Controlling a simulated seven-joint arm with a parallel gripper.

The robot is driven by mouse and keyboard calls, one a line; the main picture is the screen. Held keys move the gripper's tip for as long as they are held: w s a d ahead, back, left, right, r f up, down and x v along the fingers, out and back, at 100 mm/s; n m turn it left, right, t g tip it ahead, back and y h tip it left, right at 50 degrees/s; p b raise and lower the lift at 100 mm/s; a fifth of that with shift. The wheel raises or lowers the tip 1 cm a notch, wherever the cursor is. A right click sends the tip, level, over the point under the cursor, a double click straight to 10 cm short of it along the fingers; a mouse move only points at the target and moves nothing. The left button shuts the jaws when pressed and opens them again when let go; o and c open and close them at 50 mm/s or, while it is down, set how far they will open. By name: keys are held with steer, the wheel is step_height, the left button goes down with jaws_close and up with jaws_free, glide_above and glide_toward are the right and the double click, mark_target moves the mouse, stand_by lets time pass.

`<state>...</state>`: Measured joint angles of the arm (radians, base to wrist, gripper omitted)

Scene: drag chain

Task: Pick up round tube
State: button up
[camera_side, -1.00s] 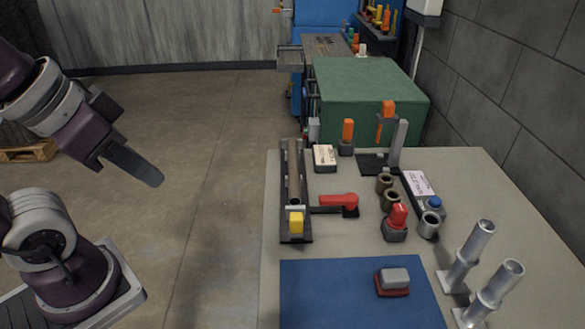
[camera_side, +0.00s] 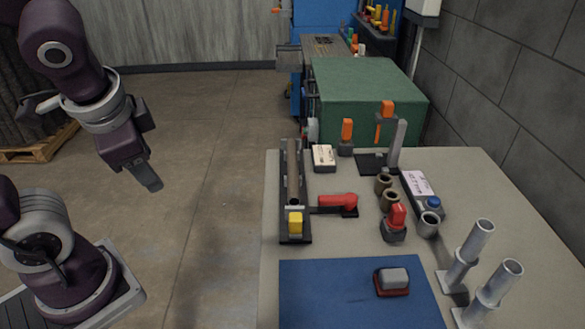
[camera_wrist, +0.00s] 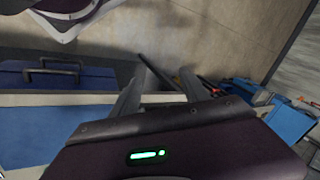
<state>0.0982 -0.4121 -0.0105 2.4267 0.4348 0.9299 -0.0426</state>
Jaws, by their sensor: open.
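A long brownish round tube (camera_side: 293,172) lies in a narrow black holder (camera_side: 303,226) on the left side of the table in the side view. A yellow block (camera_side: 295,222) sits at the holder's near end. My gripper (camera_side: 153,184) is in the air left of the table, well apart from the tube, and points downward. In the wrist view its two fingers (camera_wrist: 160,84) are spread with nothing between them. I cannot make out the tube in the wrist view.
The table (camera_side: 345,235) has a red-handled clamp (camera_side: 338,202) right of the holder. A blue mat (camera_side: 345,300) lies in front, with a red and grey piece (camera_side: 392,281) on it. Silver upright posts (camera_side: 468,250) stand at the right. Open floor lies left of the table.

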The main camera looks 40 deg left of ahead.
mark_target(290, 166)
steer(key=w+a+f+m+t+y, duration=0.1)
steer(key=w+a+f+m+y, duration=0.15)
steer(key=w+m, duration=0.45)
steer(key=w+a+f+m+t+y, duration=0.1)
steer(key=w+a+f+m+y, duration=0.2)
steer(key=w, duration=0.5)
steer(key=w+d+f+m+t+h, duration=0.1)
steer(key=w+d+f+m+t, duration=0.1)
steer(key=w+d+f+m, duration=0.1)
steer(key=w+d+f+m+t, duration=0.1)
steer(key=w+d+f+m, duration=0.1)
steer(key=w+m, duration=0.3)
steer(key=w+d+f+m+t+h, duration=0.1)
steer(key=w+d+f+m+t, duration=0.1)
steer(key=w+d+f+m, duration=0.1)
steer(key=shift+w+d+f+m+t+h, duration=0.15)
steer(key=shift+w+f+m+h, duration=0.1)
steer(key=shift+w+f, duration=0.15)
steer(key=shift+w+d+f+m+t+h, duration=0.15)
steer(key=shift+w+f+m, duration=0.1)
steer(key=shift+f, duration=0.15)
steer(key=x, duration=0.7)
steer(key=shift+d+f, duration=0.25)
steer(key=shift+f, duration=0.1)
jaws_close()
